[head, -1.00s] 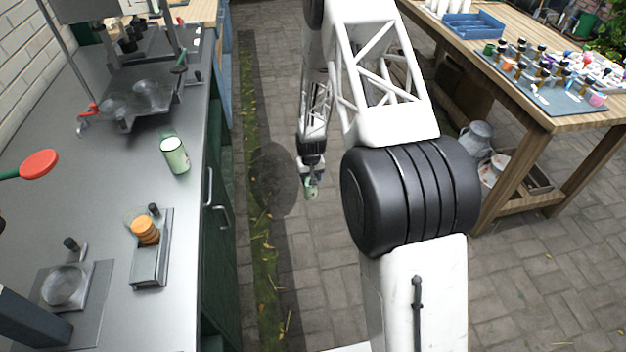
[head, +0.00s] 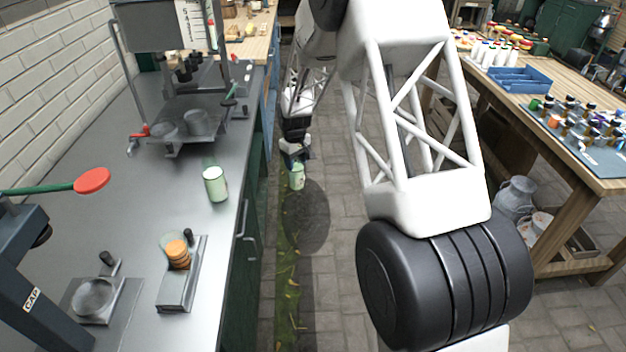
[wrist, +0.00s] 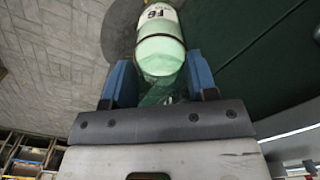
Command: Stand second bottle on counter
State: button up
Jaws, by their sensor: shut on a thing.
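A pale green bottle (head: 297,177) hangs below my gripper (head: 295,158) in the head view, over the paved floor just right of the counter's edge. In the wrist view the same bottle (wrist: 161,42), with a white label, sits between the blue fingers of my gripper (wrist: 160,72), which is shut on it. Another pale green bottle (head: 215,184) stands upright on the grey counter (head: 130,195), near its right edge. The held bottle is apart from the counter.
On the counter, a metal holder with orange discs (head: 178,255) and a stand with a round plate (head: 93,298) are nearer, and a metal rig (head: 185,125) is behind the standing bottle. Bare counter lies around that bottle. A wooden table (head: 575,150) with small bottles is on the right.

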jog(key=s+a+r+n, duration=0.1)
jog(key=a+r+n, duration=0.1)
jog(key=a+r, duration=0.5)
jog(key=s+a+r+n, duration=0.25)
jog(key=a+r, duration=0.25)
jog(key=r, duration=0.5)
jog(key=s+a+r+n, duration=0.2)
jog(key=s+a, duration=0.1)
jog(key=a, duration=0.3)
jog(key=s+a+r+n, duration=0.3)
jog(key=s+a, duration=0.1)
jog(key=a, duration=0.2)
jog(key=shift+s+a+r, duration=0.25)
jog(key=shift+s+a, duration=0.05)
jog(key=shift+f+n, duration=0.15)
jog(key=shift+n, duration=0.1)
jog(key=shift+f, duration=3.2)
jog(key=o, duration=1)
